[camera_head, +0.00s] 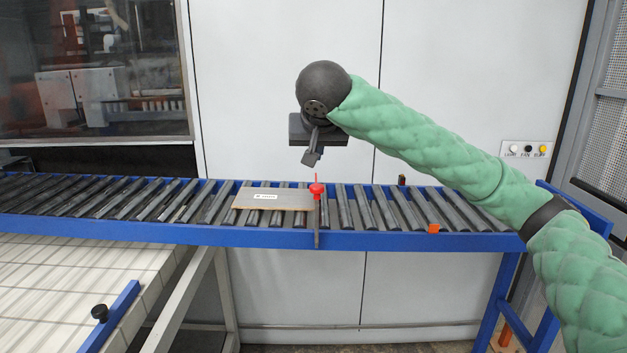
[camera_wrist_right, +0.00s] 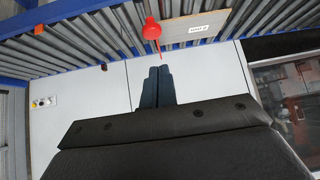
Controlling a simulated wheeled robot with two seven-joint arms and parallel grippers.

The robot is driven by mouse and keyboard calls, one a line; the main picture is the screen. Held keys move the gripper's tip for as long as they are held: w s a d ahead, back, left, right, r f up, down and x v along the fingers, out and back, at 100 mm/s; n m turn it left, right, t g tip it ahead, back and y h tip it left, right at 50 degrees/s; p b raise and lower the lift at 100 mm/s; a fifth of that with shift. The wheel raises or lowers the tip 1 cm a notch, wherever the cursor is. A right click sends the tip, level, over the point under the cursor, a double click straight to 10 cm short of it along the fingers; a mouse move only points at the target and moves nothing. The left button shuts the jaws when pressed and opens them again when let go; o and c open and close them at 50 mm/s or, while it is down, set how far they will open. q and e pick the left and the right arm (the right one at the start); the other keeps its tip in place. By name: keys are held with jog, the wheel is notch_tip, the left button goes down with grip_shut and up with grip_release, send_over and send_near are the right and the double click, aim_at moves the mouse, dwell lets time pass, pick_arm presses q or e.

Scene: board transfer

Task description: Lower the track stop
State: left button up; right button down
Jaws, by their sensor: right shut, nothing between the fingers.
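The track stop has a red knob (camera_head: 317,189) and a dark upright bar (camera_head: 317,226) in front of the conveyor's near blue rail, beside the right end of a brown board (camera_head: 288,198). In the right wrist view the red knob (camera_wrist_right: 151,31) shows just beyond my fingertips, with a thin red tip pointing toward them. My right gripper (camera_head: 311,159) hangs above and behind the knob, apart from it. Its fingers (camera_wrist_right: 157,72) are together and empty. I cannot tell how far the stop is raised. My left gripper is not in view.
The blue-railed roller conveyor (camera_head: 120,228) runs across the view. The board, with a white label, lies flat on its rollers. An orange block (camera_head: 433,229) sits on the near rail at right. A white wall panel (camera_head: 270,80) stands behind. A small button box (camera_head: 527,149) is mounted at right.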

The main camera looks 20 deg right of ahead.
aim_at(318, 189)
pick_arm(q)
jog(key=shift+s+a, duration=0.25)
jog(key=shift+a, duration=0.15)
pick_arm(e)
jog(key=shift+s+d+r+m, duration=0.1)
jog(key=shift+s+d+r, duration=0.05)
jog(key=shift+r, duration=0.3)
jog(key=shift+s+d+r+m, duration=0.1)
jog(key=shift+s+r, duration=0.05)
jog(key=shift+r, duration=0.35)
jog(key=shift+s+d+r+m, duration=0.1)
jog(key=shift+s+d+r, duration=0.05)
jog(key=shift+r, duration=0.3)
